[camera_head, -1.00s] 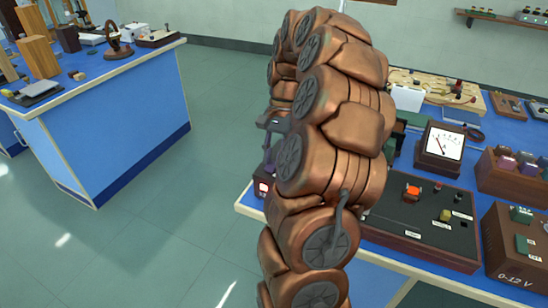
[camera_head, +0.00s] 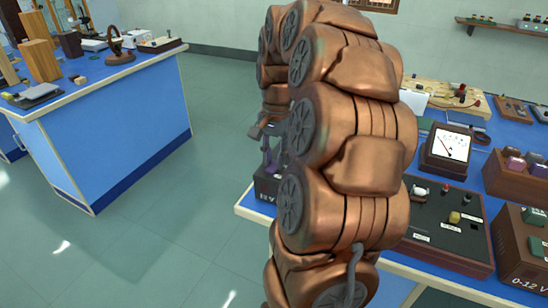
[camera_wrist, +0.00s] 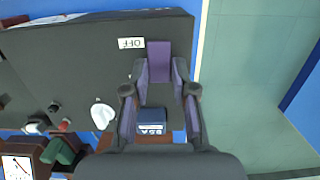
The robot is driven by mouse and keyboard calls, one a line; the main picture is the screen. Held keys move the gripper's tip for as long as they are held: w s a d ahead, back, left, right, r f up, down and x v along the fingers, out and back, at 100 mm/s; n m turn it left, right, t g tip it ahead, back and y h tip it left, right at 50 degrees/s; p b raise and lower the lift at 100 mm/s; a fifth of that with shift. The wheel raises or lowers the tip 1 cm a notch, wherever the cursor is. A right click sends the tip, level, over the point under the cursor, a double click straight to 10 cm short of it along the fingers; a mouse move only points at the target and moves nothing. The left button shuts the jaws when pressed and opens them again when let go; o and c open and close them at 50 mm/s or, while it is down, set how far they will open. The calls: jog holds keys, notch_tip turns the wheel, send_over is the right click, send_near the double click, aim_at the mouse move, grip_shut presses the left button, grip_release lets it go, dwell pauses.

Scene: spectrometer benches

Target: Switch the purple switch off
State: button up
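In the wrist view, the purple switch (camera_wrist: 160,62) is a purple block on a dark panel (camera_wrist: 70,80), beside a white label reading OFF (camera_wrist: 131,43). My gripper (camera_wrist: 160,75) is open, its two fingertips on either side of the switch's near part. I cannot tell whether they touch it. In the head view my gripper (camera_head: 268,130) is partly hidden behind my copper arm, above a dark box (camera_head: 265,188) at the bench's left corner, with a bit of purple beside it. A pale lamp (camera_head: 420,192) on the dark control panel (camera_head: 445,235) looks unlit; it also shows in the wrist view (camera_wrist: 103,115).
A meter (camera_head: 448,145), a brown box marked 0-12 V (camera_head: 518,250) and a rack (camera_head: 515,175) crowd the blue bench to the right. Another blue bench (camera_head: 110,130) stands at the left. The floor between the benches (camera_head: 205,200) is clear.

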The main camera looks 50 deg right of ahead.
jog(key=o, duration=0.4)
jog(key=shift+w+d+r, duration=0.1)
jog(key=shift+d+r, duration=0.05)
jog(key=shift+r, duration=1.85)
jog(key=shift+d+r, duration=0.2)
jog(key=shift+r, duration=1.75)
jog(key=shift+w+d+r, duration=0.1)
jog(key=shift+d+r, duration=0.05)
jog(key=shift+r, duration=1.85)
